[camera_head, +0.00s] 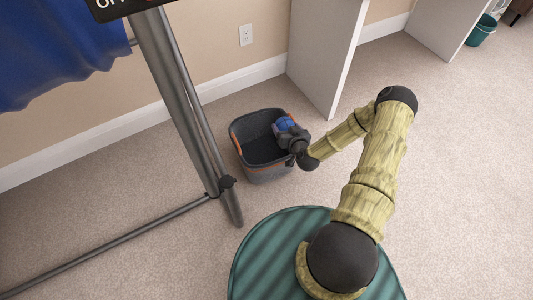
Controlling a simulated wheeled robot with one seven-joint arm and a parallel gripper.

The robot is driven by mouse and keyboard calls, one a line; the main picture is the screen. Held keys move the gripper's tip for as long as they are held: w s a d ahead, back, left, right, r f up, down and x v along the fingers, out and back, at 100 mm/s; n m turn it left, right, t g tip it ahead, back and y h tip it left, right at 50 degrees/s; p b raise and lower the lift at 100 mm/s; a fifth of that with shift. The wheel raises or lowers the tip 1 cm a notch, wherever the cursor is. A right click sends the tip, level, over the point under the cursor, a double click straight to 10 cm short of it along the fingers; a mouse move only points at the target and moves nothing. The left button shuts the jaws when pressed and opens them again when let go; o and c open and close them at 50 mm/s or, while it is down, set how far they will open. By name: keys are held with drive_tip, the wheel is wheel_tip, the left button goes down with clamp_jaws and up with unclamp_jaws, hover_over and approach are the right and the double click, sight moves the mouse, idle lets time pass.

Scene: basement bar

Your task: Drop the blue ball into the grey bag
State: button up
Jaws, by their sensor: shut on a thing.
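The grey bag (246,126) stands on the carpet as an open, basket-like container with a dark inside and orange patches at its rim. The blue ball (284,124) shows as a small blue patch at my gripper, over the right part of the bag's opening. My gripper (285,127) reaches over the bag's right rim from the right and is shut on the ball. The fingers are small and dark here. My gripper hides the bag's right side in part. I cannot tell the ball's exact height over the opening.
A grey metal stand (181,100) with a blue cloth (60,50) rises left of the bag, its foot bar (110,245) low across the floor. A white panel (322,50) stands behind the bag. A teal bin (481,31) is far right. Carpet at right is clear.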

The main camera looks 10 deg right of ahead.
drive_tip(key=shift+d+f+n+g+y+b, duration=0.7)
drive_tip(key=shift+d+f+n+y+b, duration=0.85)
drive_tip(key=shift+f+n+y+b, duration=1.75)
drive_tip(key=w+a+r+n+g+y+b, duration=0.4)
drive_tip(key=w+a+r+n+g+b, duration=0.1)
drive_tip(key=a+r+g+b, duration=0.1)
drive_tip(key=a+g+b, duration=0.1)
drive_tip(key=b, duration=0.1)
drive_tip(key=shift+w+r+n+y+b, duration=0.25)
drive_tip(key=shift+w+n+y+b, duration=0.05)
drive_tip(key=shift+w+n+b, duration=0.1)
drive_tip(key=shift+f, duration=0.1)
wheel_tip(320, 180, down, 6)
drive_tip(key=b, duration=0.3)
